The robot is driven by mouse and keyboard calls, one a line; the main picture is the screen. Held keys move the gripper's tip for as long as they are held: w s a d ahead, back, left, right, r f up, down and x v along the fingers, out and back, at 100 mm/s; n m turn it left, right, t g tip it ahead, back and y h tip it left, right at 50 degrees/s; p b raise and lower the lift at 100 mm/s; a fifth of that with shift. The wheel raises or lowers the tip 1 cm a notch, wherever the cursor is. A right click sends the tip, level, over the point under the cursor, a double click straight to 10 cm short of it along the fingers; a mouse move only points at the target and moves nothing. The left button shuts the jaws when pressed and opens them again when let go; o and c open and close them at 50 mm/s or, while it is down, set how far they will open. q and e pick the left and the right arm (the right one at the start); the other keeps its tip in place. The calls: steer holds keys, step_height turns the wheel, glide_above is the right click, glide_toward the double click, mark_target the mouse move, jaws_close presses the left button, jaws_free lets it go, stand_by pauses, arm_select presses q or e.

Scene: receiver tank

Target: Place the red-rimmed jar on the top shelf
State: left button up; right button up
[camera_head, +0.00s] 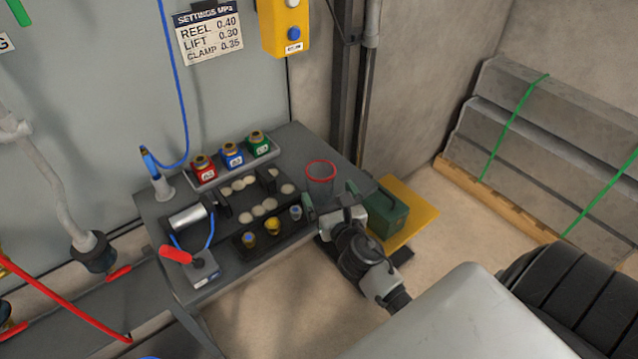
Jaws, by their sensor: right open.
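The red-rimmed jar (320,172) is a clear jar with a red ring at its top. It stands upright at the right end of the dark grey bench. My right gripper (330,199) comes in from the lower right and is open, its two fingers at the near side of the jar. I cannot tell whether the fingers touch the jar. No top shelf can be clearly made out. My left gripper is not in view.
The bench (150,208) holds red, blue and green bottles in a rack, pale discs, several small jars, a metal cylinder (187,218) and a red-handled lever (176,255). A green box (388,215) sits right of my gripper on a yellow board. Strapped grey slabs (540,130) stand at right.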

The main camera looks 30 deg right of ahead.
mark_target(325, 188)
steer(key=x, duration=0.5)
steer(key=shift+w+d+f+p, duration=0.1)
steer(key=shift+w+p, duration=0.2)
steer(key=shift+w, duration=0.1)
steer(key=shift+s, duration=0.1)
steer(key=shift+c, duration=0.3)
steer(key=c, duration=1)
